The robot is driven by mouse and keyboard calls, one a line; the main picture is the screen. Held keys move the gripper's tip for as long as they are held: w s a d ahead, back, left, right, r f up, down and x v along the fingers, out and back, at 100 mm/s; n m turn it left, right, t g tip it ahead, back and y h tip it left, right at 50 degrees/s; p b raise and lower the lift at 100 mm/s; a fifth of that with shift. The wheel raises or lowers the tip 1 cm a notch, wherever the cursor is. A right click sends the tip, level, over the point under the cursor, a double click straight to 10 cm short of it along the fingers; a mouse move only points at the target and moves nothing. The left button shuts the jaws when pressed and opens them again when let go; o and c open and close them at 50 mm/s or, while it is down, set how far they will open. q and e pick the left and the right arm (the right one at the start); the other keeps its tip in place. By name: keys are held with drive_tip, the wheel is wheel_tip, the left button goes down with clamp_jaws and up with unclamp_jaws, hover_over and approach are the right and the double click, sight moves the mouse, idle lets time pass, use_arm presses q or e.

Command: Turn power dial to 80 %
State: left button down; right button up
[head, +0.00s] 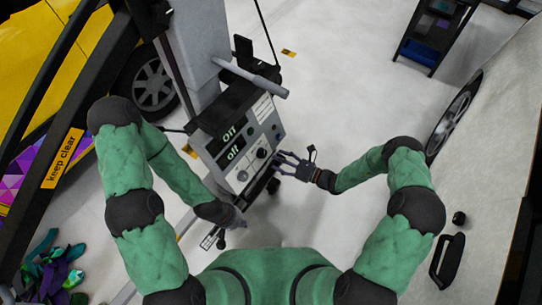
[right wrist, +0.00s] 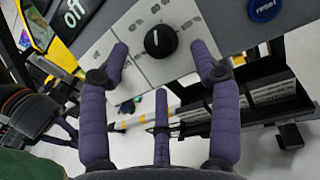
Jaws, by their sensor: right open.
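The control unit (head: 250,132) is a grey panel on a stand, with two small displays (head: 231,142) that appear to read "off". The dial (right wrist: 160,41) is a round black knob with a white pointer mark, on the light panel in the right wrist view. My right gripper (right wrist: 158,70) is open, with its purple-grey fingers on both sides of the dial and a third finger below it; I cannot tell whether they touch the panel. In the head view my right gripper (head: 290,162) is at the panel's right edge. My left gripper (head: 238,222) is below the panel, its fingers mostly hidden.
A blue button (right wrist: 263,8) sits right of the dial. A black tray or shelf (right wrist: 265,100) is below the panel. A yellow car (head: 50,50) stands at the left and a white car (head: 490,110) at the right. Open floor (head: 340,80) lies behind the unit.

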drive_tip(key=v, duration=0.7)
drive_tip(key=shift+a, duration=0.1)
